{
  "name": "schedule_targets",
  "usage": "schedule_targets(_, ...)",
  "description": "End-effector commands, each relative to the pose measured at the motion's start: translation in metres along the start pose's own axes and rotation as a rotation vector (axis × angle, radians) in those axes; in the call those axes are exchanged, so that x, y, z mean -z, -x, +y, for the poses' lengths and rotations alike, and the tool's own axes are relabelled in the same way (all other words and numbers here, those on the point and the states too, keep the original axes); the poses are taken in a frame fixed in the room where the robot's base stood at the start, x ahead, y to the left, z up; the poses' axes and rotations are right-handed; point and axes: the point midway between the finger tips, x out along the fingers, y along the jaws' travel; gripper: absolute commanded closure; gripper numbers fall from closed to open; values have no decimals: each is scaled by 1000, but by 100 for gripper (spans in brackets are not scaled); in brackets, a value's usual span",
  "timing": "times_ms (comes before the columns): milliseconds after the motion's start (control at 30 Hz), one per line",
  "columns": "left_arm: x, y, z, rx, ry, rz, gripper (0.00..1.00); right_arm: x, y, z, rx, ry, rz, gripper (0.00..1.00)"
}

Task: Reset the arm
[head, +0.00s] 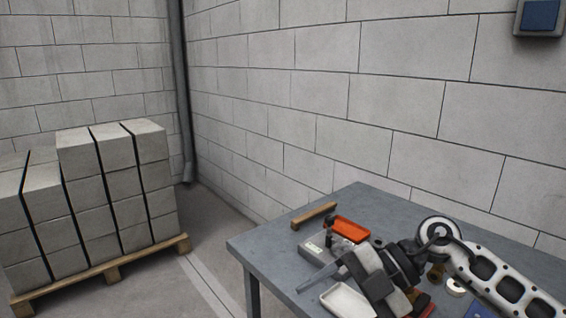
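My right arm (505,283) comes in from the right, bent over the grey table, with white links and a dark wrist. My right gripper (322,277) points left above the table top. Its fingers overlap in this view, so I cannot tell whether they are open or shut, and nothing is clearly seen between them. My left arm and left gripper are out of view.
The grey table (270,252) holds a wooden strip (314,215), an orange-red object (350,229), a small light grey box (314,250) and a white tray (350,304), close to my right gripper. A pallet of strapped blocks (105,195) stands left. The floor between is clear.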

Motion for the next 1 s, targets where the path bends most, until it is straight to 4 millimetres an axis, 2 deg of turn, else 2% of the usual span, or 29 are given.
schedule_targets(33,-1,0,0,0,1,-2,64,16,-26,5,-156,5,119,25)
schedule_targets(100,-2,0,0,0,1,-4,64,33,-41,20,-401,-7,226,25)
schedule_targets(167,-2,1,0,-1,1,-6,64,38,-44,30,-616,-54,272,25)
schedule_targets(267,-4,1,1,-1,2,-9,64,26,-37,32,-955,-206,260,25)
schedule_targets(333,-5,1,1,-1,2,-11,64,4,-30,18,-1157,-361,189,25)
schedule_targets(367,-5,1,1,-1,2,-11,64,-8,-27,8,-1231,-440,145,25)
schedule_targets(433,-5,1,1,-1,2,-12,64,-36,-26,-29,-1364,-644,12,25)
schedule_targets(500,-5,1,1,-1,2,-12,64,-59,-31,-78,-1432,-860,-139,25)
schedule_targets(600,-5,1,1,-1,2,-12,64,-76,-45,-148,-1432,-1123,-325,25)
schedule_targets(700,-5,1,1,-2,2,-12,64,-76,-63,-207,-1374,-1333,-462,25)
schedule_targets(800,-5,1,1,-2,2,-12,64,-68,-78,-250,-1303,-1476,-551,25)
schedule_targets(833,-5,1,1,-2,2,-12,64,-66,-81,-259,-1286,-1507,-568,25)
schedule_targets(900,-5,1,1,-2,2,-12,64,-62,-86,-274,-1252,-1559,-596,25)
schedule_targets(1000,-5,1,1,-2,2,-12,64,-58,-90,-284,-1228,-1591,-614,25)
